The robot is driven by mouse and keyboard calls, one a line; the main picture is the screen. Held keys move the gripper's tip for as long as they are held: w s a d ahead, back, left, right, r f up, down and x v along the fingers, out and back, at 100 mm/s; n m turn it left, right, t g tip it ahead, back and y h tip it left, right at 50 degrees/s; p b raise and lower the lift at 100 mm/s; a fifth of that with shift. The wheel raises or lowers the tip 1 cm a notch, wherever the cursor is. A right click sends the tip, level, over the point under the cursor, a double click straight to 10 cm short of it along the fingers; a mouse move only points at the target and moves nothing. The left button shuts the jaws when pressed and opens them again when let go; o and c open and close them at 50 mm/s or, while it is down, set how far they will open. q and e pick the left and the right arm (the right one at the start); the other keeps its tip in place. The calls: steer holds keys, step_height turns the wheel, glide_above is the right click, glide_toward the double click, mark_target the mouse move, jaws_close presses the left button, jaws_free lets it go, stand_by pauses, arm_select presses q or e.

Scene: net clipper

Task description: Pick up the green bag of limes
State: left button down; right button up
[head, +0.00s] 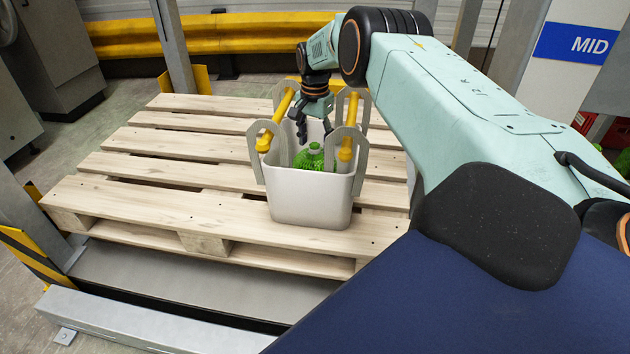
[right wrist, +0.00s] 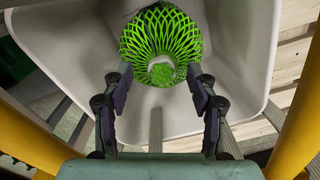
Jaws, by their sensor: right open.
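The green net bag of limes (head: 313,157) sits inside a light grey bin (head: 312,205) on the wooden pallet. In the right wrist view the bag (right wrist: 161,35) shows as a bright green net with a paler round end facing the camera. My right gripper (head: 302,137) reaches down into the bin from above, at the bag's upper left in the head view. In the right wrist view its two fingers (right wrist: 160,82) are spread apart, with the tips close to the near end of the bag. Whether they touch it I cannot tell. My left gripper is not in view.
Grey brackets with yellow bars (head: 347,138) rise on both sides of the bin's opening and flank my gripper. The wooden pallet (head: 150,205) is bare left of the bin. Metal posts and a yellow guard rail (head: 250,33) stand behind.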

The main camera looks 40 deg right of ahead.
steer(key=shift+w+d+f, duration=0.1)
steer(key=shift+w+f, duration=0.05)
steer(key=shift+f, duration=0.3)
steer(key=shift+w+d+f, duration=0.1)
steer(key=shift+f, duration=0.35)
steer(key=shift+s+a+r, duration=0.15)
steer(key=shift+r, duration=0.15)
steer(key=shift+c, duration=0.3)
steer(key=shift+r, duration=0.1)
steer(key=shift+c, duration=0.7)
steer(key=shift+f, duration=0.25)
steer(key=c, duration=0.3)
steer(key=shift+r, duration=0.15)
steer(key=c, duration=0.5)
jaws_close()
